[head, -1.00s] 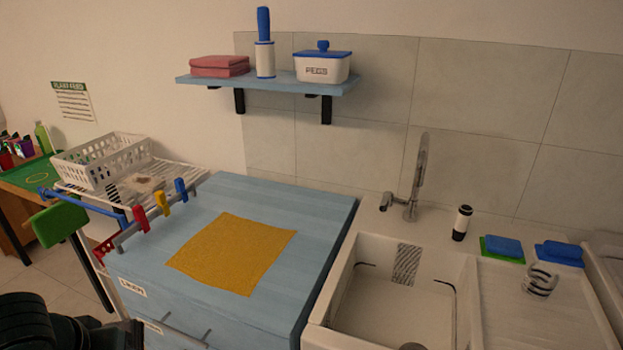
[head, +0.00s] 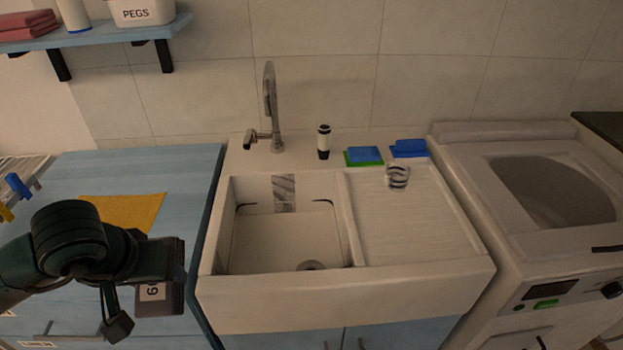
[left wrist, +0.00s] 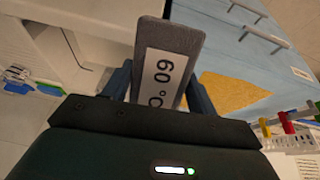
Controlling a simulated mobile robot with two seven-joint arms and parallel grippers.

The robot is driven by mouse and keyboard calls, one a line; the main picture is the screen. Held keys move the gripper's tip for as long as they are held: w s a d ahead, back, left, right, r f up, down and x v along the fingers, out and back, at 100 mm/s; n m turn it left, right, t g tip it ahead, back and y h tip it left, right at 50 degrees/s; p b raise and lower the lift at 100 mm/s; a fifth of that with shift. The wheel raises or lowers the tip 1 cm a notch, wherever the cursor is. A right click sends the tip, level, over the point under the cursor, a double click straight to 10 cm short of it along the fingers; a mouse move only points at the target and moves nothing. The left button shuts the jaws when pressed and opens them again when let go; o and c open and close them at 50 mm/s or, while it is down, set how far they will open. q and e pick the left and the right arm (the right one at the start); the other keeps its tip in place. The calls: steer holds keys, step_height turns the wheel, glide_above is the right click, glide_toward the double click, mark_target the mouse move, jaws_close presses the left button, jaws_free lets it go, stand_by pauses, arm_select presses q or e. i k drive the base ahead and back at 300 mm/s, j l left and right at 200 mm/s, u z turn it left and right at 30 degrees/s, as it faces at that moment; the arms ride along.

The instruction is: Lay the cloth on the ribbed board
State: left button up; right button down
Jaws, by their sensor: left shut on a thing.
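A flat yellow cloth (head: 125,212) lies on the blue counter left of the sink; my left arm hides part of it in the head view. It also shows in the left wrist view (left wrist: 228,92). My left gripper (head: 160,268) is shut on a grey block (left wrist: 188,42) with a white numbered label, held up in front of the counter, apart from the yellow cloth. My right gripper is not in view.
A tap (head: 271,110) and a dark-and-white bottle (head: 324,142) stand behind the basin (head: 280,240). Blue and green sponges (head: 363,155) sit behind the board. A white washing machine (head: 540,220) is at the right. Most of the board is clear.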

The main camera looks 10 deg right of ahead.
mark_target(413, 235)
steer(key=l+z, duration=0.1)
steer(key=z, duration=0.3)
steer(key=l+z, duration=0.15)
steer(key=z, duration=0.2)
steer(key=i+z, duration=0.1)
steer(key=z, duration=0.3)
steer(key=i+l, duration=0.25)
steer(key=l, duration=0.15)
steer(key=i+l, duration=0.25)
steer(key=l, duration=0.15)
